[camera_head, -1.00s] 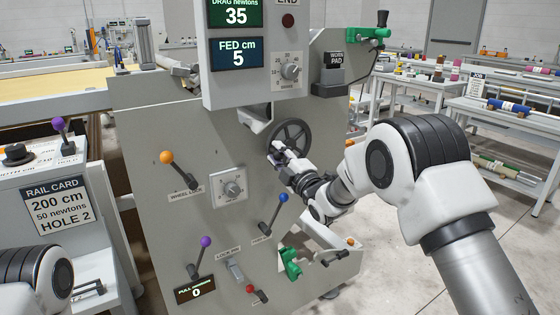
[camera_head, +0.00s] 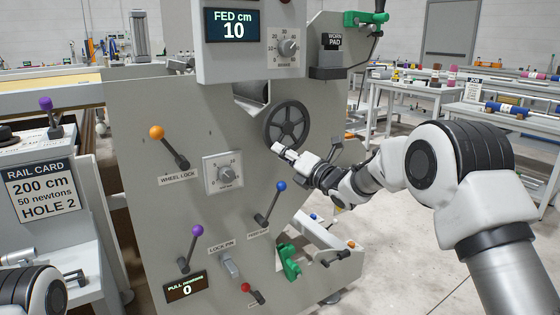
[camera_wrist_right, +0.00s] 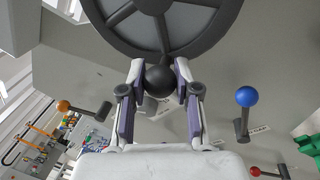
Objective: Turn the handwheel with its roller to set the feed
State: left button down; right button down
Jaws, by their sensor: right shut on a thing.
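The dark spoked handwheel (camera_head: 288,126) is upright on the grey machine panel, and its lower part fills the top of the right wrist view (camera_wrist_right: 165,25). A dark round knob (camera_wrist_right: 160,78), perhaps the handwheel's roller, sits at the rim's lower edge. My right gripper (camera_head: 280,149) is at the wheel's lower left rim. In the right wrist view its fingers (camera_wrist_right: 160,75) are closed around the knob from both sides. The display (camera_head: 233,25) reads FED cm 10. My left gripper is not in view.
An orange-knobbed wheel lock lever (camera_head: 170,147), a dial (camera_head: 223,174), a blue-knobbed lever (camera_head: 268,204) and a purple-knobbed lever (camera_head: 190,248) stand out from the panel. A green clamp (camera_head: 288,262) is low down. A rail card (camera_head: 40,190) reads 200 cm, 50 newtons, hole 2.

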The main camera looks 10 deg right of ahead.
aim_at(301, 144)
jog(key=d+n+b, duration=0.2)
jog(key=n, duration=0.2)
jog(key=w+d+n+g+b, duration=0.1)
jog(key=d+n+b, duration=0.1)
jog(key=n, duration=0.2)
jog(key=w+d+n+g+h+b, duration=0.1)
jog(key=d+n+b, duration=0.1)
jog(key=n+b, duration=0.1)
jog(key=shift+w+d+f+n, duration=0.25)
jog(key=shift+d+n, duration=0.15)
jog(key=shift+n, duration=0.4)
jog(key=shift+w+d+r+n+g+h+b, duration=0.2)
jog(key=shift+d+r+n, duration=0.2)
jog(key=shift+n, duration=0.5)
jog(key=shift+w+d+r+n+g+h+b, duration=0.1)
jog(key=shift+d+r+n+h+b, duration=0.25)
jog(key=shift+n, duration=0.55)
jog(key=shift+d, duration=0.1)
jog(key=c, duration=0.8)
grip_release()
jog(key=shift+f, duration=0.1)
